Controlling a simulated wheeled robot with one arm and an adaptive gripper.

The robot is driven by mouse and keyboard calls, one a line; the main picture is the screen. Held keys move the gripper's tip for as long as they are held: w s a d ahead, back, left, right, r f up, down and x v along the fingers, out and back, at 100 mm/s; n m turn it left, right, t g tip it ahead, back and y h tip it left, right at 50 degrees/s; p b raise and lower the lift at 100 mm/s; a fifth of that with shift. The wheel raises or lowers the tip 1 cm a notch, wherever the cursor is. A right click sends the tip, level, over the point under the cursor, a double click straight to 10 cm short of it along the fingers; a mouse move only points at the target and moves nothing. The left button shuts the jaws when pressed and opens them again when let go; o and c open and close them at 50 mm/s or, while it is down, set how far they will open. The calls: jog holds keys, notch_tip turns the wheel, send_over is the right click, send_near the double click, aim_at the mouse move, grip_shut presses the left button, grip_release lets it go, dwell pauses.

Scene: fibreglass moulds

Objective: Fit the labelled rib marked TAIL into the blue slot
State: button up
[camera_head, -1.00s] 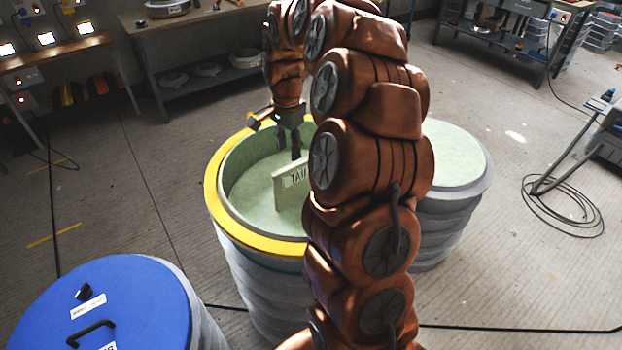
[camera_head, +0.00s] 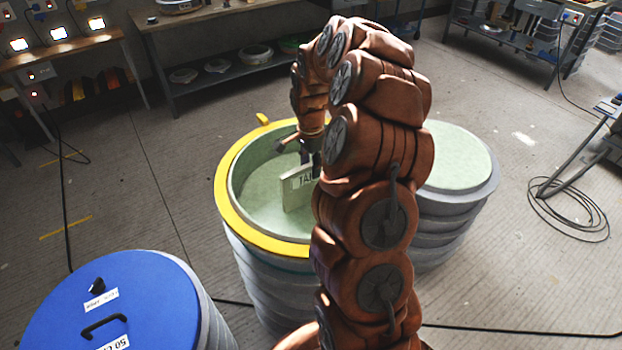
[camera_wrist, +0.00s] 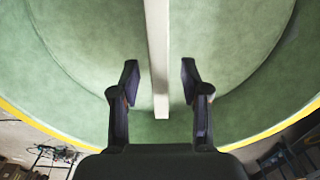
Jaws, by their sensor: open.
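The rib (camera_head: 297,188), a pale upright board with a label starting "TA", stands inside the round green mould with the yellow rim (camera_head: 226,206). My arm hides the right part of the rib and its label. My gripper (camera_head: 312,163) is at the rib's top edge in the head view. In the wrist view the rib (camera_wrist: 158,60) runs as a pale strip down between the fingers of my gripper (camera_wrist: 158,85). The fingers are open, with a gap on each side of the rib. I see no blue slot.
A blue-lidded drum (camera_head: 130,300) stands at the front left. Another green-topped round mould (camera_head: 460,160) stands right of the yellow-rimmed one. Benches line the back, and a cable coil (camera_head: 570,215) lies on the floor at right.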

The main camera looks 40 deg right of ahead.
jog(key=shift+f, duration=0.7)
grip_shut()
